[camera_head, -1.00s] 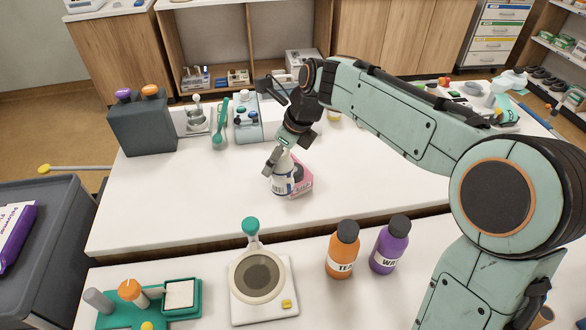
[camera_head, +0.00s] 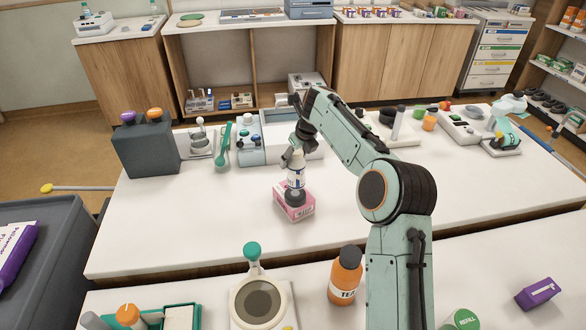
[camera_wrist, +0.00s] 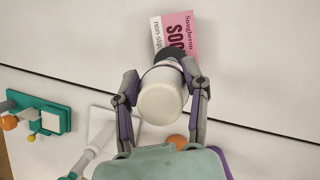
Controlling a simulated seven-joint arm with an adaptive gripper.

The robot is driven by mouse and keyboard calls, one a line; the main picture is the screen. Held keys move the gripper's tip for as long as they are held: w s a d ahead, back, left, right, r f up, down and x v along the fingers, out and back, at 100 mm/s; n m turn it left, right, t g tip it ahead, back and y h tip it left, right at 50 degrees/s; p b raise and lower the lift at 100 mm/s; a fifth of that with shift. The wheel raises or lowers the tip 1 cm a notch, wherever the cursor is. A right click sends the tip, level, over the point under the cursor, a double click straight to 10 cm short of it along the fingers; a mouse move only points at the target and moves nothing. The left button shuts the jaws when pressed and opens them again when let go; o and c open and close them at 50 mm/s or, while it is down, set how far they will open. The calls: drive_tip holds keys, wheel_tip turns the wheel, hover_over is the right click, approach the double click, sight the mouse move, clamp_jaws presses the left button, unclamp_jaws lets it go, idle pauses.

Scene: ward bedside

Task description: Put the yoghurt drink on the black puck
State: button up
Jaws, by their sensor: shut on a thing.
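The yoghurt drink (camera_head: 296,172) is a small white bottle with a dark-printed label, held upright. My gripper (camera_head: 293,158) is shut on its upper part. In the wrist view the pale bottle top (camera_wrist: 160,103) sits between both fingers of the gripper (camera_wrist: 161,92). The black puck (camera_head: 295,199) lies on a pink and white box (camera_head: 297,212). The bottle's lower end is over the puck; I cannot tell whether they touch. In the wrist view the bottle hides much of the puck (camera_wrist: 174,53).
The white table (camera_head: 200,225) is clear around the pink box. A dark grey box (camera_head: 146,150), a green spoon-like tool (camera_head: 224,150) and a blue-grey device (camera_head: 250,150) stand behind left. An orange bottle (camera_head: 345,278) and a round-dish device (camera_head: 258,298) are on the nearer counter.

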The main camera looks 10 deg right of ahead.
sight(293, 168)
drive_tip(key=shift+w+f, duration=0.45)
drive_tip(key=shift+f, duration=1.65)
drive_tip(key=o, duration=1.2)
drive_tip(key=shift+f, duration=0.1)
